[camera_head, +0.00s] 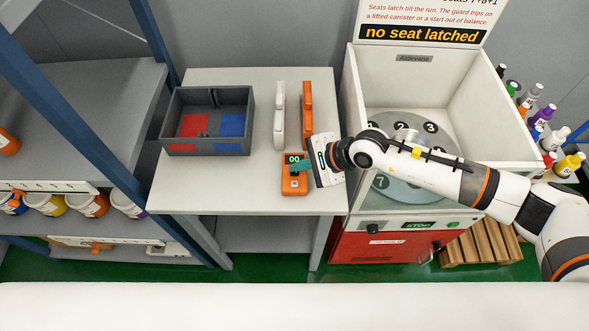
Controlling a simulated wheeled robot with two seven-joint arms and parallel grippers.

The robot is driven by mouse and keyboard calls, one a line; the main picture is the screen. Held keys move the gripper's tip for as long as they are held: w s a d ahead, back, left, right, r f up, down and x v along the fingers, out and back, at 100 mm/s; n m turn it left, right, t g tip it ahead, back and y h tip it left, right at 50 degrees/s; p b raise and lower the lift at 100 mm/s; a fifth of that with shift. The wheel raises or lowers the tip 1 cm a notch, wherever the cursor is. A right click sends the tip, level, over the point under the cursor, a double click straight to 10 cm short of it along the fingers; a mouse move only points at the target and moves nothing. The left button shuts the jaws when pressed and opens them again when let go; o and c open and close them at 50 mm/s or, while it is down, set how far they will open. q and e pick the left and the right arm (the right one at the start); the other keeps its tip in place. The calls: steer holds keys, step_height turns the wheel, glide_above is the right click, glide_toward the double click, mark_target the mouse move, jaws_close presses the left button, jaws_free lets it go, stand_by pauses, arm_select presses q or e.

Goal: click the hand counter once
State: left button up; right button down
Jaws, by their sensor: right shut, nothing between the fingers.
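The hand counter (293,184) is a small orange device lying near the front right of the grey table. Its dark display shows what looks like "00" in pale green digits. My right gripper (302,165) reaches in from the right with its white palm beside the counter. Part of the counter's upper face is hidden by the fingers. My left gripper is not in view.
On the table (215,185) stand a dark divided bin (207,148) with red and blue floors, a white bar (279,115) and an orange bar (307,105). A white-walled machine (352,100) with a numbered disc stands right. The table's front left is clear.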

mark_target(299, 175)
steer(key=shift+f+b, duration=0.45)
steer(key=shift+b, duration=0.05)
stand_by(0.3)
steer(key=shift+r, duration=0.15)
steer(key=shift+r+p, duration=0.45)
steer(key=shift+r, duration=0.25)
steer(key=shift+r, duration=0.1)
steer(key=shift+r+p, duration=1.45)
steer(key=shift+r, duration=1)
